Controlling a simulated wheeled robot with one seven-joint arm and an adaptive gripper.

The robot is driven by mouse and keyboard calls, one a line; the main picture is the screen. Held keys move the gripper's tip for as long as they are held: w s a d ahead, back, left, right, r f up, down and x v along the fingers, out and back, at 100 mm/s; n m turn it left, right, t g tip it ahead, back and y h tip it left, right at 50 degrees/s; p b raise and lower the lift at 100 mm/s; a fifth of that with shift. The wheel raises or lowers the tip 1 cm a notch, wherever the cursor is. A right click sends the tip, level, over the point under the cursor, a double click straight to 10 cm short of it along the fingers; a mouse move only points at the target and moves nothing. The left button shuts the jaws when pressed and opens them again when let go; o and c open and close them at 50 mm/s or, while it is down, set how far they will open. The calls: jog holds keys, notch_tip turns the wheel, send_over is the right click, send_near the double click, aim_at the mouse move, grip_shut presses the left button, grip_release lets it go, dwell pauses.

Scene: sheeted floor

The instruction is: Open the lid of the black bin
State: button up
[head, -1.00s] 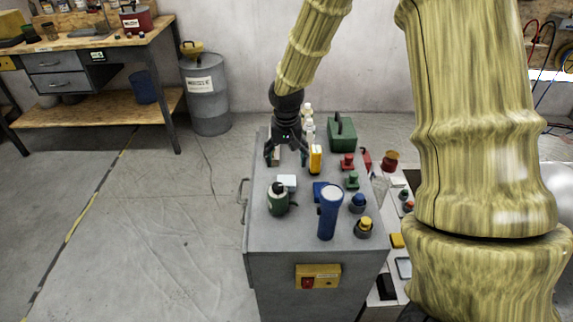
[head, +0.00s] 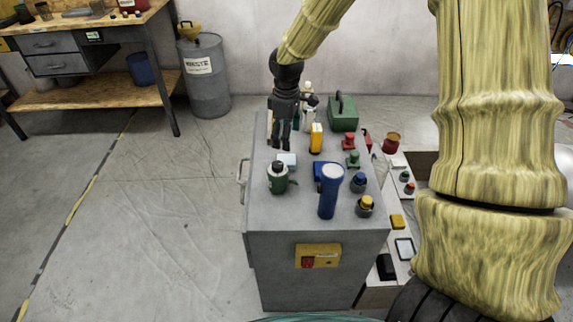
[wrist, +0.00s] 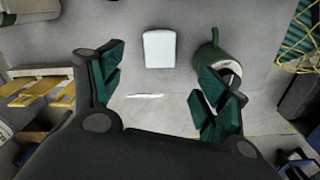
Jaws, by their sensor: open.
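I cannot make out a black bin with a lid in either view. My gripper (head: 280,142) hangs fingers-down over the left part of the grey cabinet top (head: 262,212), and it also shows in the wrist view (wrist: 162,80). Its fingers are apart with nothing between them. A small white block (head: 287,160) lies just in front of it, and in the wrist view the block (wrist: 159,49) lies beyond the gap between the fingers. A green canister (head: 278,178) stands nearer the camera. In the wrist view the right finger partly covers the canister (wrist: 212,58).
The cabinet top also holds a blue flashlight (head: 329,192), a yellow item (head: 316,138), a green case (head: 343,113) and several small knobs. A grey waste drum (head: 204,80) and a wooden workbench (head: 110,95) stand behind left. The floor left of the cabinet is open.

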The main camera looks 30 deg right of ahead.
aim_at(287, 159)
jog(key=n, duration=0.3)
jog(key=shift+w+d+f+n, duration=0.1)
jog(key=shift+d+f+n, duration=0.1)
jog(key=shift+f+n, duration=0.1)
jog(key=shift+a+f, duration=0.1)
jog(key=shift+f, duration=5.15)
jog(key=c, duration=1.1)
